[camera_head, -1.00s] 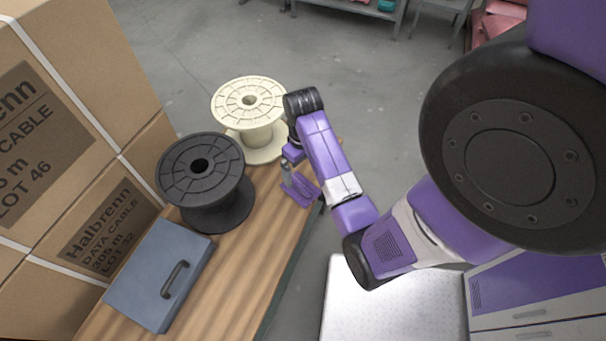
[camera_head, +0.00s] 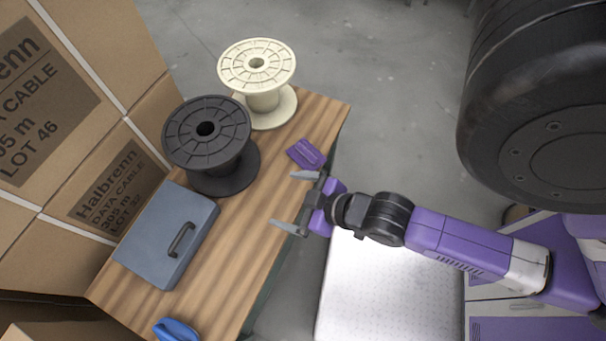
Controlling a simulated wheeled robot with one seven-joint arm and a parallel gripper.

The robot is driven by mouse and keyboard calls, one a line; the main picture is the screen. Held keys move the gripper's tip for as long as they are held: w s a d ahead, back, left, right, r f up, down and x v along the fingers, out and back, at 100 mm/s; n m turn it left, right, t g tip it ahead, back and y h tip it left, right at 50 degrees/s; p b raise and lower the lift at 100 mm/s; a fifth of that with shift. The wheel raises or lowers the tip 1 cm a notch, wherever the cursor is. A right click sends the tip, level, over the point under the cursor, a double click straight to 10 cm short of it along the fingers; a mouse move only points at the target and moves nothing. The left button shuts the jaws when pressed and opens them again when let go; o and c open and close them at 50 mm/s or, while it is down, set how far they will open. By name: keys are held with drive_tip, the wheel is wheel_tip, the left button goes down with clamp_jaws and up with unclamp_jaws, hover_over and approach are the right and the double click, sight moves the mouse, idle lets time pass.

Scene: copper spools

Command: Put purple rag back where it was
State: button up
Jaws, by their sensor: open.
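The purple rag (camera_head: 306,154) lies folded on the wooden bench top (camera_head: 262,215), near its right edge, to the right of the black spool. My gripper (camera_head: 283,199) is open and empty, with its two fingers apart and pointing left over the bench's right edge. It is nearer than the rag and apart from it. Nothing is between the fingers except a view of the wood below.
A black spool (camera_head: 208,130) and a cream spool (camera_head: 258,70) stand at the bench's back. A blue-grey case (camera_head: 165,235) lies in front, and a blue object (camera_head: 176,330) sits at the near edge. Stacked cartons (camera_head: 80,110) border the left. Bare wood lies between case and gripper.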

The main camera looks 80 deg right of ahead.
drive_tip(key=s+a+r+t+y, duration=0.1)
drive_tip(key=s+a+r+t, duration=0.1)
drive_tip(key=a+r, duration=0.2)
drive_tip(key=s+a+r+n+t+y, duration=0.1)
drive_tip(key=a+r, duration=0.3)
drive_tip(key=r, duration=0.7)
drive_tip(key=shift+s+t+y, duration=0.5)
drive_tip(key=shift+s+t, duration=0.25)
drive_tip(key=shift+t, duration=0.15)
